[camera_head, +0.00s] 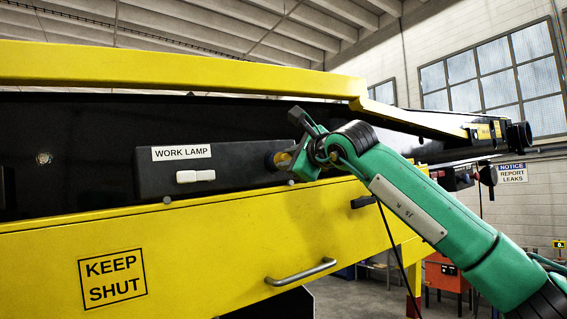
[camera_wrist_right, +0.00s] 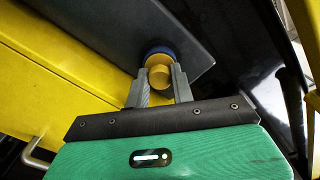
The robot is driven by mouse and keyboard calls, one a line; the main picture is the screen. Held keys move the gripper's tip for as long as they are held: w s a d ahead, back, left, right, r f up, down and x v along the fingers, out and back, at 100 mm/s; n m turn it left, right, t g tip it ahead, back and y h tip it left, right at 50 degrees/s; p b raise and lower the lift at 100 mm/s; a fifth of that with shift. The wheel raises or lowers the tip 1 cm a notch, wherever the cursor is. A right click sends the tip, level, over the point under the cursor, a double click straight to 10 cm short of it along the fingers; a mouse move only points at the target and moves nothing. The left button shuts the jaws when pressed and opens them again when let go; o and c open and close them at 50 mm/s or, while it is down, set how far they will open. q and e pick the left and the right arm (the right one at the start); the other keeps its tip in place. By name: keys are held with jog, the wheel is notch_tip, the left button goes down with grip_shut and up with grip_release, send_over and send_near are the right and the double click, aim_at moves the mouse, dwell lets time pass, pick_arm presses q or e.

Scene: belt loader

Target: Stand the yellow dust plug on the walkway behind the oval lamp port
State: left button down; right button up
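The yellow dust plug (camera_wrist_right: 160,77) sits at the end of the dark work lamp box (camera_head: 225,168), in a round-looking port with a blue rim (camera_wrist_right: 158,51). A small part of the plug (camera_head: 283,159) also shows in the head view, mostly covered by my gripper. My right gripper (camera_wrist_right: 160,84) has one finger on each side of the plug; both fingers appear to touch it. In the head view the right gripper (camera_head: 300,157) is at the box's right end. The port's full shape is hidden. I cannot pick out the walkway surely. My left gripper is not in view.
A yellow rail (camera_head: 180,72) runs above the box, and a yellow panel (camera_head: 200,235) with a metal handle (camera_head: 300,272) lies below.

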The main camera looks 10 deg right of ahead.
grip_shut()
jog(key=shift+s+f, duration=0.1)
jog(key=shift+s+d+b, duration=0.2)
jog(key=shift+s+b, duration=0.25)
jog(key=shift+b, duration=0.1)
dwell(0.4)
jog(key=shift+s, duration=0.15)
jog(key=shift+b+v, duration=1)
jog(key=shift+v, duration=0.35)
